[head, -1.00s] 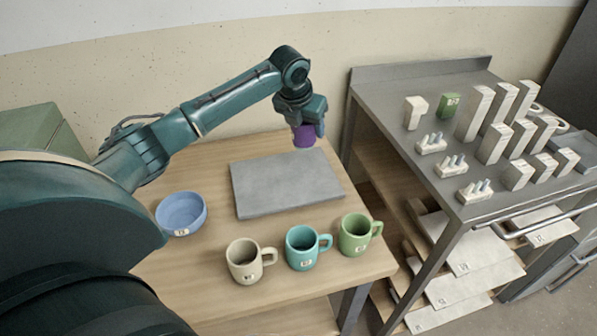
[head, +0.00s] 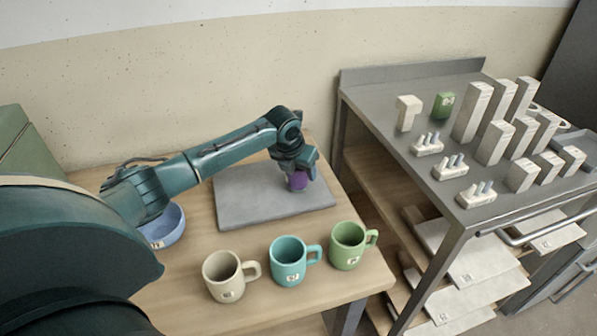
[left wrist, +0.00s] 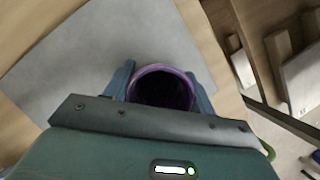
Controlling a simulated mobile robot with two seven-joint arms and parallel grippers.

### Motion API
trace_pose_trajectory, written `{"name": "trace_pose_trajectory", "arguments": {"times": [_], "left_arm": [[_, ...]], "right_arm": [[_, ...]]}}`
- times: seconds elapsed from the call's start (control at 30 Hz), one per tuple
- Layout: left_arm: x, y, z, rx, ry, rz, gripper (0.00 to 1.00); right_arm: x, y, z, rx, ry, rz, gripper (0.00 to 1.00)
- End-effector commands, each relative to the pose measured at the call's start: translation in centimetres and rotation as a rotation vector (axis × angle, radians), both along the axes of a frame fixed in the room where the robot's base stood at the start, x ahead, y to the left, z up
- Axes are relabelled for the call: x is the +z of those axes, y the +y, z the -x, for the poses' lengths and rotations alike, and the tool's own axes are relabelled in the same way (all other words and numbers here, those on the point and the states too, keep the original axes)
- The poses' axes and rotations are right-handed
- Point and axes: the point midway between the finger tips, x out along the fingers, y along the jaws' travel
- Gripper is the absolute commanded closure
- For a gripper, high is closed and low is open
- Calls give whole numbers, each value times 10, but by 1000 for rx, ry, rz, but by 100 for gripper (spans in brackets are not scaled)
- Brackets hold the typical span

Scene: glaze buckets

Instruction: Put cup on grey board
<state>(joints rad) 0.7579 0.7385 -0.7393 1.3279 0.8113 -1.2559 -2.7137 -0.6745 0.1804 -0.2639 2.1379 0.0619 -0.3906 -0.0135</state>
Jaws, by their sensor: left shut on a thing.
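My left gripper (head: 297,172) is shut on a purple cup (head: 297,181), at the right part of the grey board (head: 245,206). In the left wrist view the cup (left wrist: 162,87) sits between the two fingers, with its dark open mouth toward the camera. The grey board (left wrist: 100,52) shows beyond it. The cup is low over the board; I cannot tell whether its base touches. The gripper hides much of the cup in the head view. My right gripper is not in view.
Cream (head: 224,277), teal (head: 289,261) and green (head: 347,246) mugs stand along the wooden table's front edge. A blue bowl (head: 163,228) stands left of the board, partly behind my arm. A grey metal bench (head: 400,142) with several blocks stands at right.

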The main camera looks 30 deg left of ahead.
Motion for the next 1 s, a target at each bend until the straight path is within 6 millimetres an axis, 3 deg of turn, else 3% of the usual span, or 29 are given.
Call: {"name": "trace_pose_trajectory", "arguments": {"times": [0.43,0.47,0.5,0.7,1.0], "left_arm": [[-10,0,0,0,-2,0,72],[-10,0,0,0,-1,0,42],[-10,0,0,0,-1,0,39],[-10,0,0,0,-1,0,23],[-5,0,0,0,-3,0,23]], "right_arm": [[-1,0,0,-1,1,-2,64],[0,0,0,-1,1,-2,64],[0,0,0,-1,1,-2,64],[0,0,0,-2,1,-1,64],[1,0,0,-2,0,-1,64]]}}
